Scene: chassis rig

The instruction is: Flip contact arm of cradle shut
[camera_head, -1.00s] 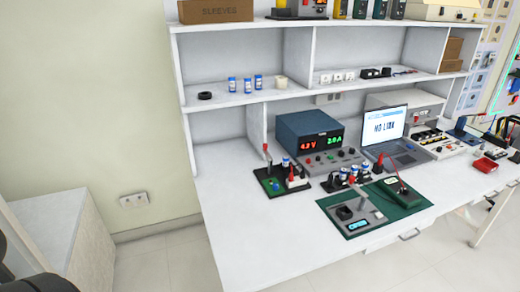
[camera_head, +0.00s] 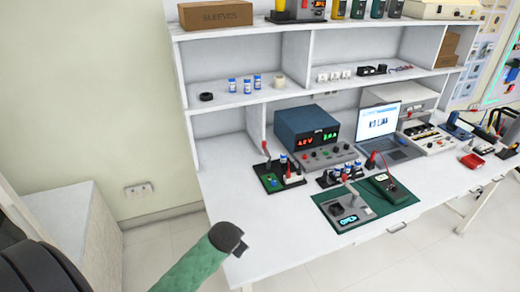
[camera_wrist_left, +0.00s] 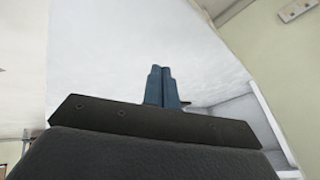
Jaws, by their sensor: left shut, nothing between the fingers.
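The cradle (camera_head: 340,214) is a grey unit with a dark socket, lying on a green mat near the bench's front edge. Its small display (camera_head: 348,220) reads OPEN. Its contact arm (camera_head: 352,188) is a thin grey lever with a red tip, standing raised and tilted up to the left. My left gripper (camera_head: 238,246) comes in low at the picture's bottom, in front of the bench and left of the cradle, well apart from it. In the left wrist view its two blue fingers (camera_wrist_left: 162,86) are together and empty. My right gripper is not in view.
A multimeter (camera_head: 390,186) lies on the mat right of the cradle. A black holder (camera_head: 280,178) stands left, with a power supply (camera_head: 308,138) and laptop (camera_head: 378,125) behind. Shelves (camera_head: 240,105) rise at the back. The bench's front left is clear.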

